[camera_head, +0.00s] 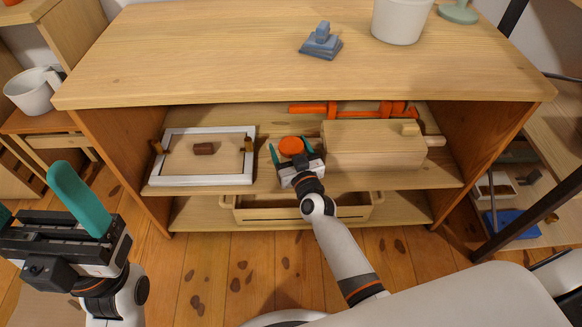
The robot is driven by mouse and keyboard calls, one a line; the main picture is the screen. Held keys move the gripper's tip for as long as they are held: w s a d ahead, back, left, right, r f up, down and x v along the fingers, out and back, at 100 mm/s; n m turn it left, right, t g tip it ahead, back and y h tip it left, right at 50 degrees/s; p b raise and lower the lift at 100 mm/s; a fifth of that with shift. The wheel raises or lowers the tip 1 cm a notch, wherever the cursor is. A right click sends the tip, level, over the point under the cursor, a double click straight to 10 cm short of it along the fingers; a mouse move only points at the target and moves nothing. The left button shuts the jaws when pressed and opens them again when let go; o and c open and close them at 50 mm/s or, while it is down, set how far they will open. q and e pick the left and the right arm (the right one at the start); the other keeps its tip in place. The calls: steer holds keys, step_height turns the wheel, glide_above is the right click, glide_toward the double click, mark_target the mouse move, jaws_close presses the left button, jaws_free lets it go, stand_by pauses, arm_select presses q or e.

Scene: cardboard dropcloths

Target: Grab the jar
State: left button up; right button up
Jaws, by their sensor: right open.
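A round orange-topped object (291,145), which looks like the jar, stands on the middle shelf of the wooden cabinet. My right gripper (291,152) reaches into the shelf from the front. Its teal fingers are apart, one to the left and one to the right of the orange top. Whether they touch it I cannot tell. The gripper body hides the lower part of the object. My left gripper (40,205) is at the far left, in front of the cabinet, with its teal fingers wide apart and nothing between them.
On the same shelf, a white-framed tray (180,180) lies left and a wooden block-shaped box (365,148) sits close right. An orange clamp (350,108) lies behind. The cabinet top (190,50) overhangs the shelf. A wooden crate (290,213) is below.

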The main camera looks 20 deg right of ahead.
steer(key=shift+w, duration=0.25)
steer(key=c, duration=1.4)
steer(key=shift+r, duration=0.15)
